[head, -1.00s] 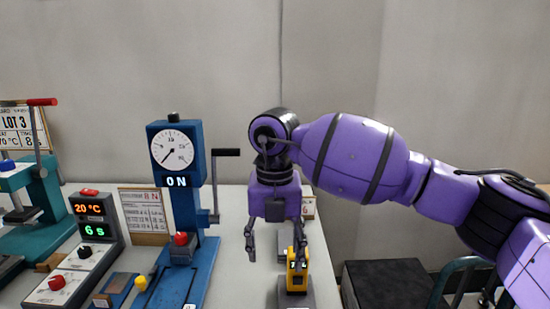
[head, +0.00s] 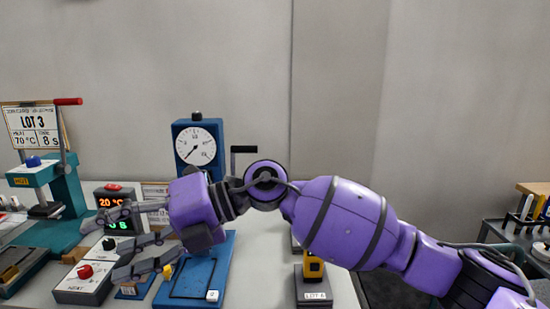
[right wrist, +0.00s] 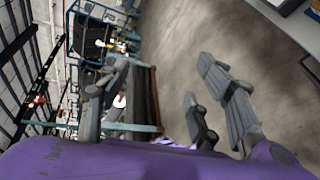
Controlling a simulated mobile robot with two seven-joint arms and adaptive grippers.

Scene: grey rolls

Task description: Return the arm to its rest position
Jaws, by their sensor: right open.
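My purple right arm (head: 340,222) comes in from the right across the bench. Its gripper (head: 115,247) points left, with its grey fingers spread apart and nothing between them. In the head view the fingers lie in front of the control box and the foot of the blue gauge press (head: 198,145). In the right wrist view the fingers (right wrist: 165,95) are also apart and empty, with floor behind them. My left gripper is not in view.
A control box with a red display (head: 112,198) is partly hidden. A yellow-and-black device (head: 313,267) sits on a grey block. Racked tools (head: 528,207) are at the far right.

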